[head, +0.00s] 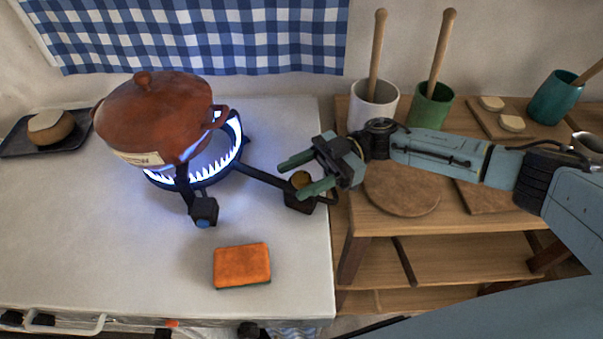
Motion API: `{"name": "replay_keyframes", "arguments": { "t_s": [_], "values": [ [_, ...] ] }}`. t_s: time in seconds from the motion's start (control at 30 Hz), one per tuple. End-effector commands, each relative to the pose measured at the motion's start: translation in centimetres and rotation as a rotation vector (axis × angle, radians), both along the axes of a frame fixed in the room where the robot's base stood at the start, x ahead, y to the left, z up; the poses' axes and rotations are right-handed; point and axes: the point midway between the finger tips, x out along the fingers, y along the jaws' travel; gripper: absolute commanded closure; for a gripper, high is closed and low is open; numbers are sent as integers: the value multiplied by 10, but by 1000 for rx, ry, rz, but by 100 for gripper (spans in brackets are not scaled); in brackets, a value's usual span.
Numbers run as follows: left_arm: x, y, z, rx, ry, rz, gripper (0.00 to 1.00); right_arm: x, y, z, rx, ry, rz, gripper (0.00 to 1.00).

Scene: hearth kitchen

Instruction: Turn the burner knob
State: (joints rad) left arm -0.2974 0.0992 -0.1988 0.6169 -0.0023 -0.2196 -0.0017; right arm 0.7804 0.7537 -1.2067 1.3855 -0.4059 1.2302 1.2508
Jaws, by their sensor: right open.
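A burner (243,171) stands on the white counter, with a ring of blue flames lit. A reddish-brown lidded clay pot (155,115) is over it and hides the ring's far left part. An arm runs right from the burner to a dark block with a round brass-coloured knob (301,179). A second dark block with a blue face (203,218) is at the burner's front. My right gripper (302,174) is open, its two green fingers pointing left, with the brass knob showing between them. I cannot tell whether they touch it. My left gripper is not in view.
An orange sponge (241,265) lies in front of the burner. A dark tray (62,138) with a round item is at the left. A wooden shelf table (375,217) at the right holds cups with wooden handles and boards. The counter's front left is clear.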

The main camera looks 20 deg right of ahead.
Motion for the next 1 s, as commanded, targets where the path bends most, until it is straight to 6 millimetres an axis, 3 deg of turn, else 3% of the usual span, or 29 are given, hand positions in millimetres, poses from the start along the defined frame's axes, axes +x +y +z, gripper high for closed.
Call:
{"name": "replay_keyframes", "arguments": {
  "t_s": [0.17,0.6,1.0],
  "values": [
    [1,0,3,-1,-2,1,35,0,0,11,0,-2,0,48],
    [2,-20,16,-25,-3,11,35,0,0,88,1,-3,0,48],
    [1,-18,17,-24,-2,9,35,0,0,100,0,0,0,48]
  ]
}}
